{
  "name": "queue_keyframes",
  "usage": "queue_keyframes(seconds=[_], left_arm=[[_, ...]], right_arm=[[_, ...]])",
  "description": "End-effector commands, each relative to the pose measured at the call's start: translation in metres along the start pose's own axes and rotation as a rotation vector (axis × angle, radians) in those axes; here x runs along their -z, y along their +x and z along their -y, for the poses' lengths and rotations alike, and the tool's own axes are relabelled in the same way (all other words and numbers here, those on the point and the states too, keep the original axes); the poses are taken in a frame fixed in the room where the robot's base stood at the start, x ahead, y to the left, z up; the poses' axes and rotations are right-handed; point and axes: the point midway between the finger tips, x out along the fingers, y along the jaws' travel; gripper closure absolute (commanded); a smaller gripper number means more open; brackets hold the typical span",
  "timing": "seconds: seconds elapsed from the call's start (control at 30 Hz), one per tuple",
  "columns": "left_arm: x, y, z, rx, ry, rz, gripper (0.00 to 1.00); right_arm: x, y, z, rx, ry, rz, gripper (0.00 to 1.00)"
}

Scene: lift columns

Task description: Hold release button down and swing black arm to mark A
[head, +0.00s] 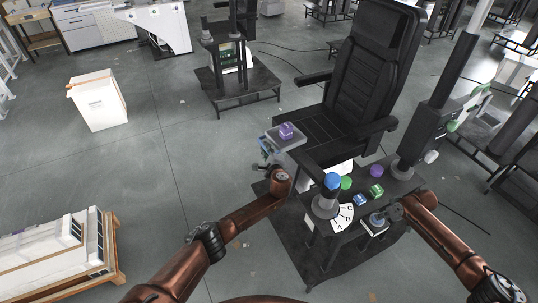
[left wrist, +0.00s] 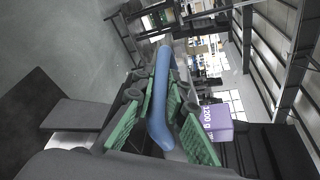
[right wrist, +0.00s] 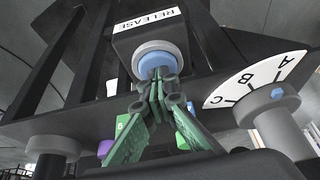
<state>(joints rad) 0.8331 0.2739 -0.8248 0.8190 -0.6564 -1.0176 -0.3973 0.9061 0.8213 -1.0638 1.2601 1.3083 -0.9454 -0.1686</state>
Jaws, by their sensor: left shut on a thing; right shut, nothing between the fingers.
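My left gripper (head: 266,152) is shut on a blue handle (left wrist: 164,95), gripped between its green pads. The handle is beside a small grey tray (head: 292,143) carrying a purple block (head: 286,131), marked 1200 g in the left wrist view (left wrist: 217,122). My right gripper (right wrist: 157,92) is shut and empty, its tips at the blue release button (right wrist: 157,62) in a grey ring under the RELEASE label (right wrist: 148,20). I cannot tell how far the button is pressed. The white dial (right wrist: 256,78) with A, B and C lies beside a grey hub (head: 324,206). The black arm is largely hidden.
A black chair (head: 350,95) stands behind the fixture. Blue, green and purple pieces, including a green block (head: 376,190), sit on the black shelf. A dark column (head: 437,100) rises at right. Open floor (head: 190,130) lies left of the tray.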

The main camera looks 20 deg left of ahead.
Motion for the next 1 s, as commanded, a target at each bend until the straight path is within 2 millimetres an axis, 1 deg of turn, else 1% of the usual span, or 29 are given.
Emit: queue_keyframes(seconds=[0.03,0.1,0.33,0.6,0.97,1.0], left_arm=[[0.007,0.002,0.003,0.01,0.005,-0.019,1.0],[0.012,0.007,0.008,0.023,0.01,-0.039,1.0],[0.023,0.016,0.017,0.049,0.021,-0.084,1.0],[0.028,0.02,0.021,0.061,0.026,-0.107,1.0],[0.03,0.019,0.024,0.066,0.025,-0.11,1.0],[0.03,0.019,0.024,0.066,0.025,-0.11,0.86]], right_arm=[[-0.001,0.002,0.001,0.003,0.0,0.003,1.0],[-0.001,0.002,0.001,0.003,0.0,0.003,1.0],[-0.001,0.002,0.002,0.003,0.0,0.002,1.0],[-0.001,0.002,0.001,0.003,0.0,0.002,1.0],[-0.002,0.001,0.001,0.002,0.001,0.003,1.0],[-0.002,0.001,0.001,0.002,0.001,0.003,1.0]])
